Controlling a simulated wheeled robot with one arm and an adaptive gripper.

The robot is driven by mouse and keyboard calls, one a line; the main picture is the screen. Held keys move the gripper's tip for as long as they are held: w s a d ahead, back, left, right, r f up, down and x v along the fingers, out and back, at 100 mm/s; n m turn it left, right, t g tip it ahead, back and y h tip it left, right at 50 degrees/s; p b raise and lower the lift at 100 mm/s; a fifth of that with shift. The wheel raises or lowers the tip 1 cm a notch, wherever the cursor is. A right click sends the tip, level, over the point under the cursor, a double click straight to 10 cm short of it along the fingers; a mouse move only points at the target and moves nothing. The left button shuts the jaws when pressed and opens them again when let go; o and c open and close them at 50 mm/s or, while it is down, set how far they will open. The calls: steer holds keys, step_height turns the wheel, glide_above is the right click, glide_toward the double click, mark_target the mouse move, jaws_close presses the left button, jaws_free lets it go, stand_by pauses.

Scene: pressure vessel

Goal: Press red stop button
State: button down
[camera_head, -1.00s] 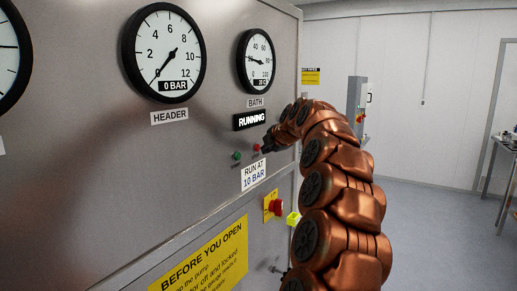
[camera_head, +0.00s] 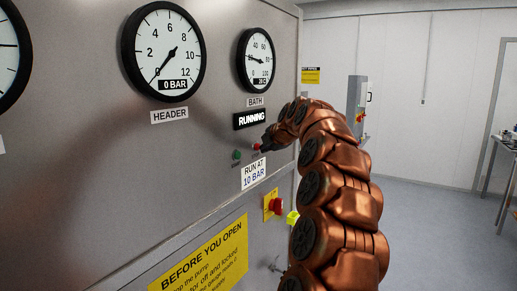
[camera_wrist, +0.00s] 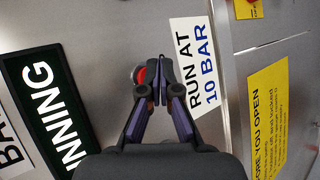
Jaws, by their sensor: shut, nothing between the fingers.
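The small red stop button (camera_head: 257,146) is on the steel panel, under the lit RUNNING sign (camera_head: 249,119) and right of a green button (camera_head: 236,155). My gripper (camera_head: 264,144) is shut and empty, with its tips at or very near the red button. In the wrist view the red button (camera_wrist: 139,75) shows partly behind the closed fingertips (camera_wrist: 160,65). I cannot tell whether the tips touch it or whether it is pressed in. The sign still reads RUNNING.
A larger red mushroom knob (camera_head: 276,205) on a yellow plate sits lower on the panel. The RUN AT 10 BAR label (camera_head: 253,173) is below the buttons. The HEADER gauge (camera_head: 164,52) and BATH gauge (camera_head: 255,59) are above. Open floor lies to the right.

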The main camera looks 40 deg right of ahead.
steer(key=shift+w+f, duration=0.1)
steer(key=shift+w, duration=0.1)
stand_by(0.4)
steer(key=shift+w+a+b, duration=0.15)
steer(key=shift+w+b, duration=0.1)
steer(key=shift+b, duration=0.05)
steer(key=shift+s+b, duration=0.25)
steer(key=shift+b, duration=0.3)
steer(key=shift+s, duration=0.2)
steer(key=s+b, duration=0.1)
steer(key=s, duration=0.1)
steer(key=s+d+b, duration=0.2)
steer(key=s, duration=0.1)
steer(key=shift+s, duration=0.3)
stand_by(0.4)
stand_by(0.6)
